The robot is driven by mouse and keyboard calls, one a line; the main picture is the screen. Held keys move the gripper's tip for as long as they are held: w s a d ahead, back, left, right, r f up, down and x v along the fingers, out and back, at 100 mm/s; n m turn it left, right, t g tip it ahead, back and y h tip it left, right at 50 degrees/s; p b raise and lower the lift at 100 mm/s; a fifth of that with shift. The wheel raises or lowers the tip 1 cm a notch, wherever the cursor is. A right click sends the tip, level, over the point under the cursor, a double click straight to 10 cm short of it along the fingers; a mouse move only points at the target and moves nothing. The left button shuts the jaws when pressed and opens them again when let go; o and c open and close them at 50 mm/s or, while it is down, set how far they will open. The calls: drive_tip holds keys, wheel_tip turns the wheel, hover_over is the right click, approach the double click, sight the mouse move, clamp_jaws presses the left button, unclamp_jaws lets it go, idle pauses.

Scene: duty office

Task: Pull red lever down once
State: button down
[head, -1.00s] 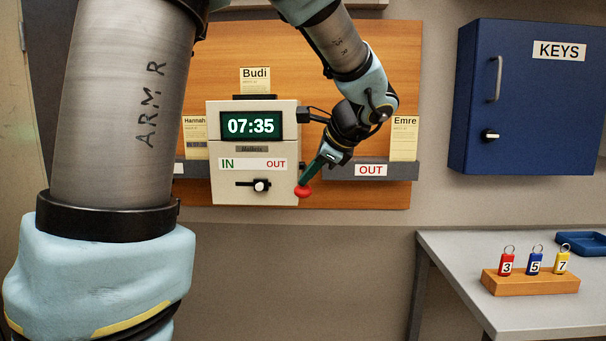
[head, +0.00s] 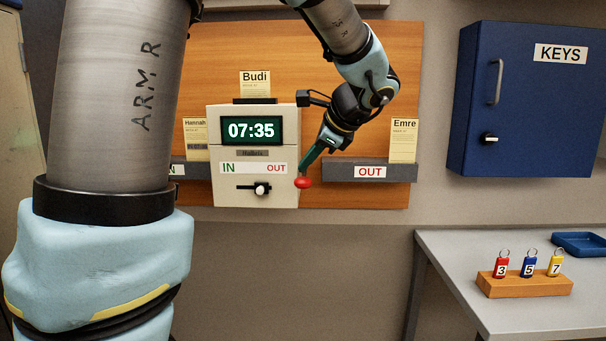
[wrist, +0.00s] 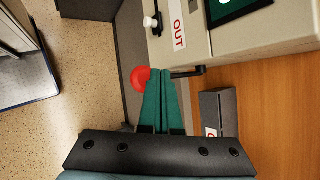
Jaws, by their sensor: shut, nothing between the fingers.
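The red lever's round knob (head: 303,183) sits at the right side of the pale clock box (head: 212,150), near its lower right edge. In the wrist view the red knob (wrist: 139,77) shows beside the fingertips, partly hidden by them, and a short black lever arm (wrist: 188,72) runs from the box towards the fingers. My gripper (head: 304,172) is shut and empty, its green fingers pointing down at the top of the knob. In the wrist view the fingertips (wrist: 166,72) overlap the knob; I cannot tell whether they touch it.
The box shows 07:35, with a Budi card (head: 255,84) on top and a white slider knob (head: 260,189) below IN/OUT. A grey OUT rack (head: 400,171) holding an Emre card (head: 403,140) is close on the right. A blue key cabinet (head: 520,110) and grey table (head: 460,260) stand further right.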

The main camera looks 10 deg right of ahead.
wheel_tip(320, 180, up, 5)
drive_tip(key=p, duration=0.4)
idle(0.4)
idle(0.4)
drive_tip(key=shift+a+f, duration=0.25)
drive_tip(key=shift+f, duration=0.05)
drive_tip(key=s+a+f+n+g+h, duration=0.2)
drive_tip(key=s+a+f+n+g, duration=0.1)
drive_tip(key=s+a+f+n, duration=0.3)
drive_tip(key=s+a+f+n+g+h, duration=0.3)
drive_tip(key=s+a+f+n, duration=0.4)
drive_tip(key=a+f+n, duration=0.3)
wheel_tip(320, 180, down, 5)
drive_tip(key=n, duration=0.3)
drive_tip(key=shift+a+r+n, duration=0.2)
drive_tip(key=shift+a+n, duration=0.2)
